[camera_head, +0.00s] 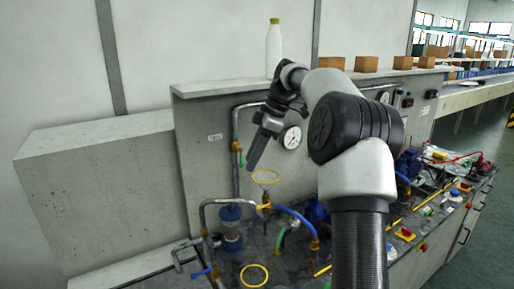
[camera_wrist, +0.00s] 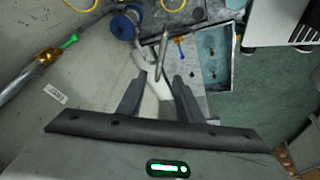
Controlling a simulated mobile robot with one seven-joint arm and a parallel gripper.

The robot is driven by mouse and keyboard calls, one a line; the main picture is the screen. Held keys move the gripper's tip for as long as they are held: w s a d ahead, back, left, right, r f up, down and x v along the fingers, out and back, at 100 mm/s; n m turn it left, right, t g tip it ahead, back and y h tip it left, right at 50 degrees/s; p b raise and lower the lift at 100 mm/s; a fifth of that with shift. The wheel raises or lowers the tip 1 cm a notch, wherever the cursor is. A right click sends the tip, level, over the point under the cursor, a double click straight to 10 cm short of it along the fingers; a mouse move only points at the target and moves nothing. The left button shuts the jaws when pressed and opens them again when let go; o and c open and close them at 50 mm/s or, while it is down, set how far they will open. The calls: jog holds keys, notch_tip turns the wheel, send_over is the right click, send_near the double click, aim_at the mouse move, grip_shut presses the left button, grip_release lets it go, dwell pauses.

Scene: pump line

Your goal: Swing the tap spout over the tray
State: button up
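My gripper (camera_head: 252,166) points down, well above and apart from the spout. In the wrist view its fingers (camera_wrist: 160,78) are apart, with nothing visibly held.
A vertical pipe (camera_head: 235,130) and a pressure gauge (camera_head: 291,138) are close to my arm. A bottle (camera_head: 274,48) stands on the ledge.

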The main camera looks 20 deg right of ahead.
jog(key=shift+v, duration=1.65)
